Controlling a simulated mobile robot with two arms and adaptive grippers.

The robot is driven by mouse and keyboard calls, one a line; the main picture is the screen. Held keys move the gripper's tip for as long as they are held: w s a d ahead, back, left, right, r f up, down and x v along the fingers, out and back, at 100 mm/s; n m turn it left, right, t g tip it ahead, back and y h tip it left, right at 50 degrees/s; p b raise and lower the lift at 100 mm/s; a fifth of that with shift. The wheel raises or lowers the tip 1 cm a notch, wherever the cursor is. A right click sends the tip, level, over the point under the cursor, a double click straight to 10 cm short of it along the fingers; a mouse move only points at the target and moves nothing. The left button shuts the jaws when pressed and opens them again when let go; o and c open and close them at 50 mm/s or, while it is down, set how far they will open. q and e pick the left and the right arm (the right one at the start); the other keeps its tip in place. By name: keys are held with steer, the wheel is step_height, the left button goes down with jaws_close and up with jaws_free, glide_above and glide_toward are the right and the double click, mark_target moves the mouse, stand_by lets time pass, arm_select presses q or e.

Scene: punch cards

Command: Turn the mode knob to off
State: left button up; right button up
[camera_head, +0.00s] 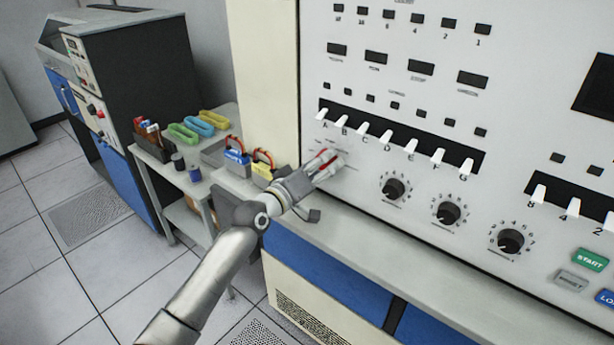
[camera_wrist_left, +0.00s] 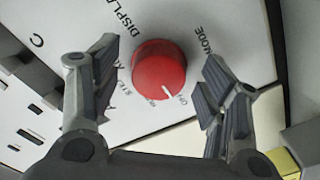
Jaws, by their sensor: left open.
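The red round mode knob (camera_wrist_left: 158,68) sits on the white panel beside the printed word MODE in the left wrist view. Its white pointer line is on the edge nearest the camera, close to small lettering that seems to read ON; other small labels are too small to read. My left gripper (camera_wrist_left: 160,80) is open, with one finger on each side of the knob and visible gaps to it. In the head view my left gripper (camera_head: 326,166) is at the panel's lower left, and the knob (camera_head: 326,160) shows only as red between the fingers. My right gripper is not in view.
A row of white lettered switches (camera_head: 411,146) runs above my gripper. Several black knobs (camera_head: 447,212) are to its right, and a green START button (camera_head: 590,260) is farther right. A side table (camera_head: 190,187) with small coloured items stands left of the console.

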arm_select(q)
steer(key=v, duration=1.1)
steer(key=shift+s+a, duration=0.15)
steer(key=shift+s, duration=0.05)
